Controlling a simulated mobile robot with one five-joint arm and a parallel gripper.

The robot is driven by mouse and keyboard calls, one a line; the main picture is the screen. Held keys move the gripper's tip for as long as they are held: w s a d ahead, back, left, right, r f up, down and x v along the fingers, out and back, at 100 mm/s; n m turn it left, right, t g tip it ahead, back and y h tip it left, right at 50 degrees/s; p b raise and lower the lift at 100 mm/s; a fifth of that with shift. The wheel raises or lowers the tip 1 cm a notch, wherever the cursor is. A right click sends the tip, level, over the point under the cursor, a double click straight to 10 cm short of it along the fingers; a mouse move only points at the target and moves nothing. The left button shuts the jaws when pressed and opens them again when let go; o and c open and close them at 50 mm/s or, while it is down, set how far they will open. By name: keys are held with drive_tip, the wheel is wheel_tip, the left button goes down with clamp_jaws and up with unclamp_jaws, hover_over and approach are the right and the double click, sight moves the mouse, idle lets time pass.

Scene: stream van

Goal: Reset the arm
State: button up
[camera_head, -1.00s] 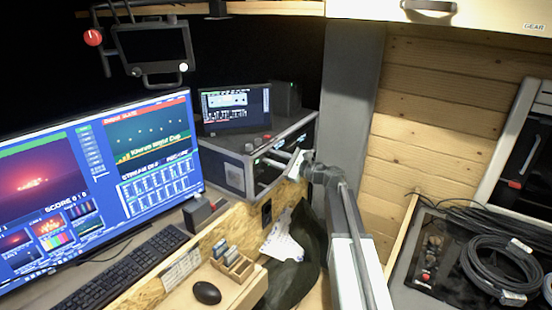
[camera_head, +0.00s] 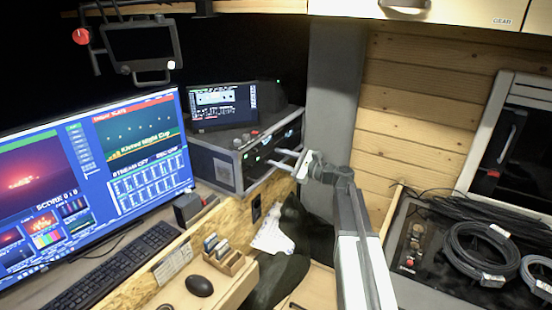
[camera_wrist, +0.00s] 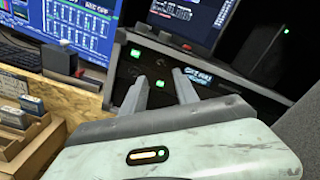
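My gripper (camera_head: 288,160) is at the end of my arm, in the middle of the head view. It points left toward the front of the rack case (camera_head: 225,165). In the wrist view its two fingers (camera_wrist: 160,92) stand apart with nothing between them. The rack case front (camera_wrist: 205,85), with green lights, shows behind the fingers. I cannot tell whether the fingertips touch it.
A large monitor (camera_head: 130,140), a keyboard (camera_head: 120,265), a mouse (camera_head: 199,285) and a small wooden card holder (camera_head: 225,260) are at left. A small screen (camera_head: 222,107) stands on the case. Cable coils (camera_head: 480,250) lie at right. A grey pillar (camera_head: 333,100) stands behind my arm.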

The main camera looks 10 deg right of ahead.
drive_tip(key=s+a+f+n+g+h, duration=0.35)
drive_tip(key=s+a+f+n, duration=0.2)
drive_tip(key=s+f, duration=0.3)
drive_tip(key=s+a+f+n+g+h, duration=0.2)
drive_tip(key=s+a+f+n+g, duration=0.25)
drive_tip(key=s+f+n, duration=0.35)
drive_tip(key=s+d+f+n+g+h, duration=0.2)
drive_tip(key=s+d+f+n+h, duration=0.1)
drive_tip(key=s, duration=0.3)
drive_tip(key=s+d+f+n+g+h, duration=0.2)
drive_tip(key=s+d+f+n+h, duration=0.1)
drive_tip(key=s, duration=0.3)
drive_tip(key=shift+d+f+g+h, duration=0.3)
drive_tip(key=shift+d+f+h, duration=0.15)
drive_tip(key=shift+f+h, duration=0.25)
drive_tip(key=shift+s, duration=0.1)
